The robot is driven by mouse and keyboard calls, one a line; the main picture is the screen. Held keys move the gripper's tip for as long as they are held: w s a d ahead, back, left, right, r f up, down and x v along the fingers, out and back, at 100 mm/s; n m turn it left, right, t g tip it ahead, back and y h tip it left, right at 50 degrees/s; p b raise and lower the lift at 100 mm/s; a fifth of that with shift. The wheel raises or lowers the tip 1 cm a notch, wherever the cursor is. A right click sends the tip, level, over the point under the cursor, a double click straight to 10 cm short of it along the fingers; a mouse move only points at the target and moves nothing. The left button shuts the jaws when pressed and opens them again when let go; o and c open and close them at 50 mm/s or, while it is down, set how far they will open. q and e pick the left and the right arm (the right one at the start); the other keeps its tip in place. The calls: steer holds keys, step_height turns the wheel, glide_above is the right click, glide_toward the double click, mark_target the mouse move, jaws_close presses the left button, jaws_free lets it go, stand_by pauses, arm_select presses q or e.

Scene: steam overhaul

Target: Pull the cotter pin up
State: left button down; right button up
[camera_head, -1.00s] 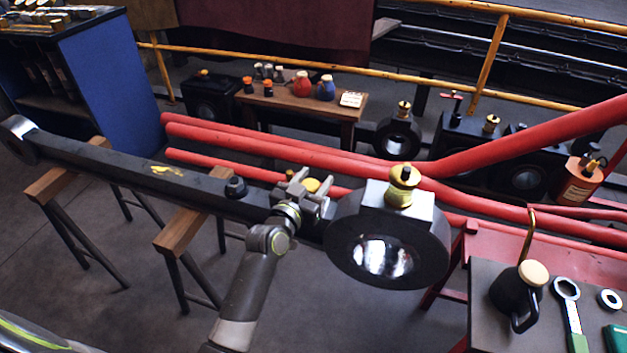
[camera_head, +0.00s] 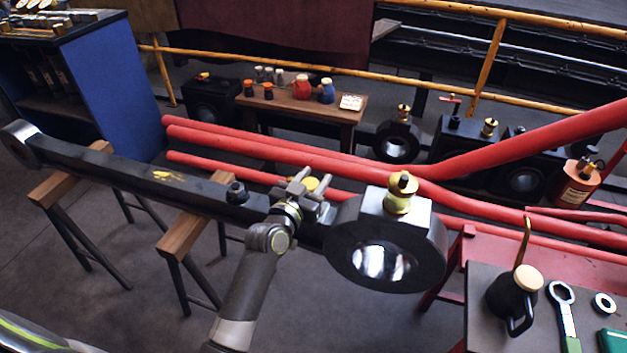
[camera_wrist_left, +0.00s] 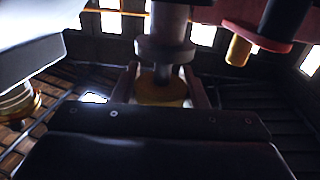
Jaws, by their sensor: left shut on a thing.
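A long dark connecting rod (camera_head: 130,183) lies across the wooden trestles, with a large eye end (camera_head: 385,262) at its right. My left gripper (camera_head: 308,187) is at the rod just left of that eye, shut on a yellow-topped piece (camera_head: 311,183), which I take to be the cotter pin. In the left wrist view the gripper (camera_wrist_left: 162,88) has its fingers on either side of the yellow piece (camera_wrist_left: 160,92), and a dark stem with a grey collar (camera_wrist_left: 165,50) lines up with it. The pin's lower part is hidden. My right gripper is not in view.
A brass oil cup (camera_head: 402,190) stands on the eye end, close right of my gripper. A dark nut (camera_head: 236,192) sits on the rod to the left. Red rods (camera_head: 300,150) run behind. A bench (camera_head: 480,320) at right holds an oil can (camera_head: 512,295) and a wrench (camera_head: 566,315).

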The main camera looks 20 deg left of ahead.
arm_select(q)
step_height(320, 180, up, 3)
steer(key=shift+f+p, duration=0.1)
steer(key=shift+p, duration=0.6)
steer(key=shift+w+r, duration=0.1)
steer(key=shift+r, duration=0.2)
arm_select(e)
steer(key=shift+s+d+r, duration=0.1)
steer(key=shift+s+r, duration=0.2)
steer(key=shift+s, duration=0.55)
arm_select(q)
steer(key=c, duration=0.9)
jaws_free()
steer(key=shift+o, duration=0.2)
steer(key=shift+f, duration=0.15)
